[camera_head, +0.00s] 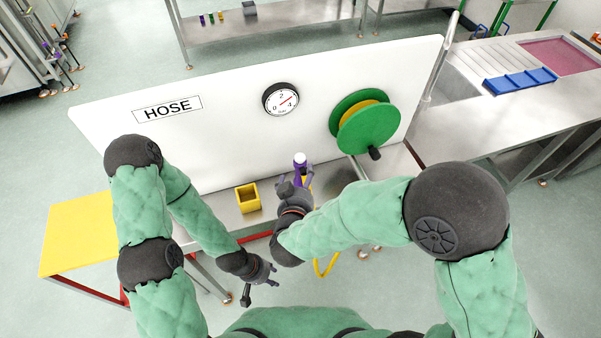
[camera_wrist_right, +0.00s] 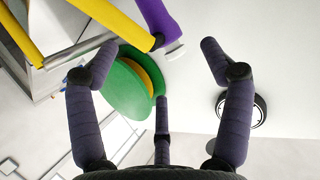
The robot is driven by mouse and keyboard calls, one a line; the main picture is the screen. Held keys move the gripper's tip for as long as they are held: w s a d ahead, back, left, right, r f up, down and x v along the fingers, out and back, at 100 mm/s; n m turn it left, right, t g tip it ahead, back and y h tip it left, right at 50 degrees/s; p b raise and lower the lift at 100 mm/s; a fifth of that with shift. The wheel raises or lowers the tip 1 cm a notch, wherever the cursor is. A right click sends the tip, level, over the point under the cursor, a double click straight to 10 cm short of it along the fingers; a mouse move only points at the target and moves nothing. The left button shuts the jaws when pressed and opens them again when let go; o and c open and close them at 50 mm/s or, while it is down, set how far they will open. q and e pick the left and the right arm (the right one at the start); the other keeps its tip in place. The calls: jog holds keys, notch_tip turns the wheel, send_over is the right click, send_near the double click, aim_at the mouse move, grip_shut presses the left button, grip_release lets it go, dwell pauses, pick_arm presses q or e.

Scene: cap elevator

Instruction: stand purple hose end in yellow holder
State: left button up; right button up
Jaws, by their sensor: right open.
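The purple hose end (camera_head: 300,168) with its white tip stands upright by the white panel in the head view. In the right wrist view the purple hose end (camera_wrist_right: 157,20) lies past my fingertips, between the spread fingers and nearer the left one. My right gripper (camera_head: 297,181) is open just in front of it, and its spread fingers (camera_wrist_right: 160,58) hold nothing. The yellow holder (camera_head: 248,198) is an open-topped square box on the metal bench, left of my right gripper, and looks empty. My left gripper (camera_head: 263,283) is open and empty, low in front of the bench.
A green hose reel (camera_head: 369,129) with a dark handle is on the panel right of the hose end; it also shows in the wrist view (camera_wrist_right: 117,88). A round gauge (camera_head: 281,99) is on the panel. Yellow hose (camera_head: 325,265) hangs below the bench. A yellow table (camera_head: 75,235) stands left.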

aim_at(302, 171)
jog(key=x, duration=0.4)
jog(key=shift+f+b, duration=0.15)
jog(key=shift+b, duration=0.2)
jog(key=shift+f+b+x, duration=0.15)
jog(key=shift+b+x, duration=0.2)
jog(key=shift+x, duration=0.95)
jog(key=shift+f+b+x, duration=0.1)
jog(key=shift+b+x, duration=0.25)
jog(key=shift+x, duration=0.95)
jog(key=shift+s, duration=0.1)
jog(key=shift+c, duration=0.2)
